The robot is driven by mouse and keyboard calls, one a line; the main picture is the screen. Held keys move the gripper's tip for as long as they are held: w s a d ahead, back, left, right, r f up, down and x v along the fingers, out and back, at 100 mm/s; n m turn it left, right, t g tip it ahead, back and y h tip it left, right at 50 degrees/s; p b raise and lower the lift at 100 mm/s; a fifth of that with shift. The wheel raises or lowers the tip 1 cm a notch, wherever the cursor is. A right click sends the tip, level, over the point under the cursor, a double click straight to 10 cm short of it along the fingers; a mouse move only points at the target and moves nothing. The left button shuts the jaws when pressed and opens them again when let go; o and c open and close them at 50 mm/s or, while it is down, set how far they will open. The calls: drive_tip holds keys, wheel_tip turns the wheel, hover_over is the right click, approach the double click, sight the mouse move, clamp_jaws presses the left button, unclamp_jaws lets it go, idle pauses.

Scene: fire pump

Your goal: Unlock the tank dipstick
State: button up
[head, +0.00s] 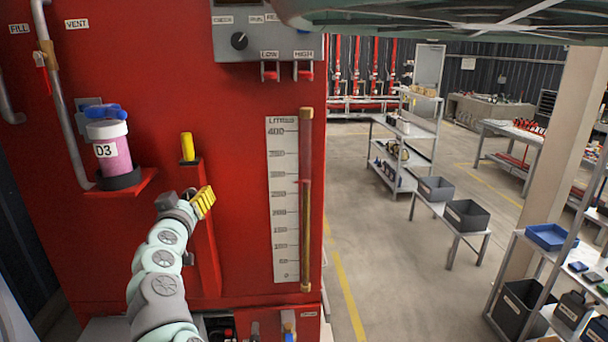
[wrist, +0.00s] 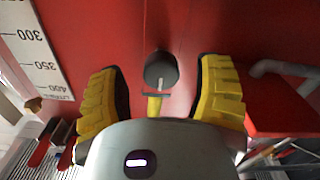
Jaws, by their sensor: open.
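The tank dipstick shows as a yellow handle (head: 187,147) standing upright at the top of a narrow red housing on the front of the red tank (head: 240,85). In the wrist view, a dark round knob (wrist: 160,70) with a pale pointer line sits on the red surface. A yellow piece (wrist: 153,107), probably the dipstick handle, shows just below it, partly hidden by my gripper's body. My gripper (head: 190,200) is just below the yellow handle in the head view. Its yellow-padded fingers are open, one on each side of the knob, with visible gaps. In the head view my gripper hides the knob.
A sample jar (head: 110,150) marked D3 stands on a red shelf left of my gripper. A litre scale (head: 283,200) and sight tube (head: 306,230) are to the right. A control panel (head: 265,35) is above. Open floor lies right of the tank.

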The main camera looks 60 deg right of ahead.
drive_tip(key=shift+p+x, duration=0.3)
drive_tip(key=shift+x, duration=0.55)
drive_tip(key=shift+w+a, duration=0.1)
drive_tip(key=shift+c, duration=0.4)
drive_tip(key=shift+f, duration=0.1)
clamp_jaws()
